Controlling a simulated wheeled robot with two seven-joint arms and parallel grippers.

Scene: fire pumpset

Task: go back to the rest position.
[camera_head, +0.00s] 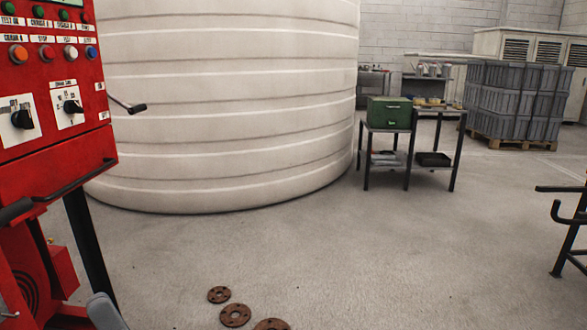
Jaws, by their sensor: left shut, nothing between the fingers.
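A grey rounded part that looks like my left gripper (105,312) shows at the bottom left edge, in front of the red cabinet's lower part. It is shut, with nothing seen in it, and most of it is cut off by the frame. My right gripper is not in view.
A red control cabinet (52,160) with knobs, buttons and a black handle stands close at left. A large white tank (220,100) stands behind. Several rusty flanges (235,315) show at the bottom. A table (407,150) carries a green box (390,113). The middle floor is clear.

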